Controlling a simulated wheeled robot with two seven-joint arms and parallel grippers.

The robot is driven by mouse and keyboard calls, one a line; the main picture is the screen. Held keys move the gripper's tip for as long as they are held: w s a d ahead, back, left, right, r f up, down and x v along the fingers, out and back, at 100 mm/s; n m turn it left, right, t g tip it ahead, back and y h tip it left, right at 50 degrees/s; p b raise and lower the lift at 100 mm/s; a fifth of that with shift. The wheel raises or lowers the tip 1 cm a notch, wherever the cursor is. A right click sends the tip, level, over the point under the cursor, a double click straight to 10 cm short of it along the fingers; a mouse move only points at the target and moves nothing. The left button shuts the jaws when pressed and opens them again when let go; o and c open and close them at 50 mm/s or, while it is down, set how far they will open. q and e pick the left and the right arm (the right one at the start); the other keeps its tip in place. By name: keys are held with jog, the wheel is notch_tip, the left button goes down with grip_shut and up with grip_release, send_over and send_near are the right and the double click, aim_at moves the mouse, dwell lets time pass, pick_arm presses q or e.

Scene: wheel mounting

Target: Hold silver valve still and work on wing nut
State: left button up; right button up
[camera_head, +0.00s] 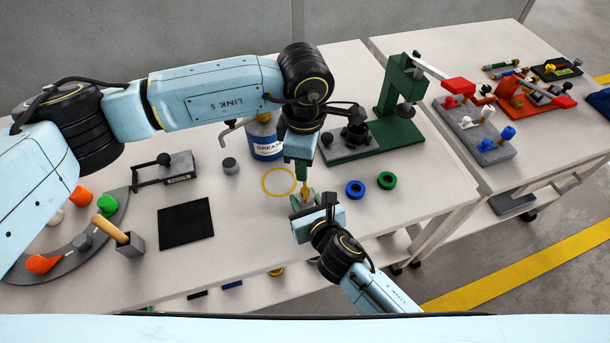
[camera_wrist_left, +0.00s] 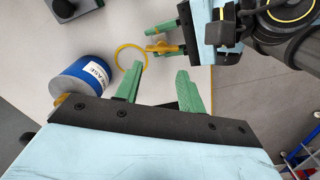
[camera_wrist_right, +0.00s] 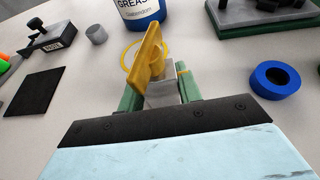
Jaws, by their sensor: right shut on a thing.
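My right gripper (camera_wrist_right: 160,95) is shut on the silver valve (camera_wrist_right: 160,97), whose grey body sits between its green fingers. The yellow wing nut (camera_wrist_right: 150,52) stands up from the valve, and in the left wrist view it also shows (camera_wrist_left: 162,47) between the right fingers. My left gripper (camera_wrist_left: 160,74) is open and empty. Its two green fingertips are spread and point toward the valve and wing nut, apart from them in that view. In the head view the left gripper (camera_head: 302,166) is just above the right gripper (camera_head: 303,200), and the valve is mostly hidden.
A yellow ring (camera_head: 279,181) lies on the table beside the grippers. The grease can (camera_head: 266,146) and a green press (camera_head: 395,105) stand behind. Blue (camera_head: 355,188) and green (camera_head: 387,180) rings lie to the right. The table left of the yellow ring is bare up to a black mat (camera_head: 186,222).

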aim_at(305, 186)
pick_arm(q)
notch_tip(305, 186, down, 9)
jog(key=m, duration=1.5)
jog(key=shift+w, duration=0.1)
jog(key=shift+c, duration=0.2)
grip_shut()
